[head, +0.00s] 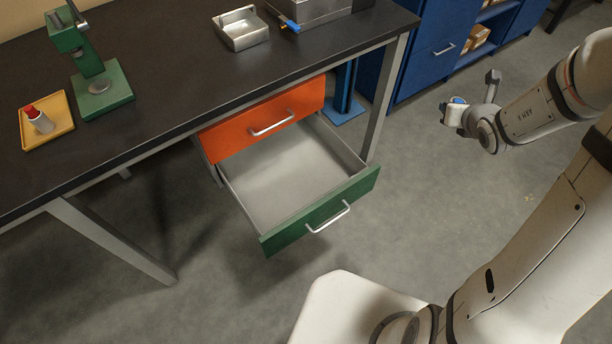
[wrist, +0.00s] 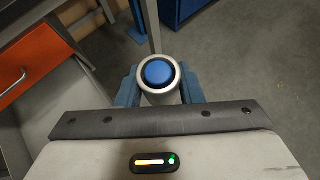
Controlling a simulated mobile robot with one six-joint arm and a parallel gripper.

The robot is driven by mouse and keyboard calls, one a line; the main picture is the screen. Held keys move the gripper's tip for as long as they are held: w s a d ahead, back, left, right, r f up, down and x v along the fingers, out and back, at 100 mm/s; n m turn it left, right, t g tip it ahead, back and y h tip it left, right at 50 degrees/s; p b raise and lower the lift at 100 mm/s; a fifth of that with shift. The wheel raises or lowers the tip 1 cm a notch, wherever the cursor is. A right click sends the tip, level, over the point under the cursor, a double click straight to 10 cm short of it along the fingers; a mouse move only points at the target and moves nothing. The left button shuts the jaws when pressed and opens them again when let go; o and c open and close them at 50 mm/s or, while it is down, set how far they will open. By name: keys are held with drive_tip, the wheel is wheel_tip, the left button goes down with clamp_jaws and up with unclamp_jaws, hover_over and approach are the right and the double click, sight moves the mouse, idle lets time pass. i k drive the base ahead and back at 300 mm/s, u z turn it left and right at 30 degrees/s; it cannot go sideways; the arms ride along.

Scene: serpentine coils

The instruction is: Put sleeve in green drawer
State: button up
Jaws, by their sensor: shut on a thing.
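The green drawer (head: 320,213) is pulled open under the dark bench, and its pale grey inside looks empty. My gripper (head: 452,113) is right of the drawer, over open floor and apart from it. It is shut on the sleeve (wrist: 158,74), a silvery round piece with a blue round top that stands between the blue fingers in the wrist view. In the head view the sleeve is small and only its blue end shows clearly. Its lower part is hidden.
The orange drawer (head: 263,120) above is shut. A bench leg (head: 387,98) stands between the drawers and the blue cabinet (head: 438,45). On the bench are a yellow tray (head: 64,109), a green press (head: 101,93) and a metal tray (head: 240,29). The floor right of the drawer is clear.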

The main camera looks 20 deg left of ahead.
sight(297, 186)
drive_tip(key=u, duration=0.7)
drive_tip(key=k, duration=0.5)
drive_tip(key=u, duration=0.1)
drive_tip(key=i, duration=0.55)
drive_tip(key=z, duration=0.1)
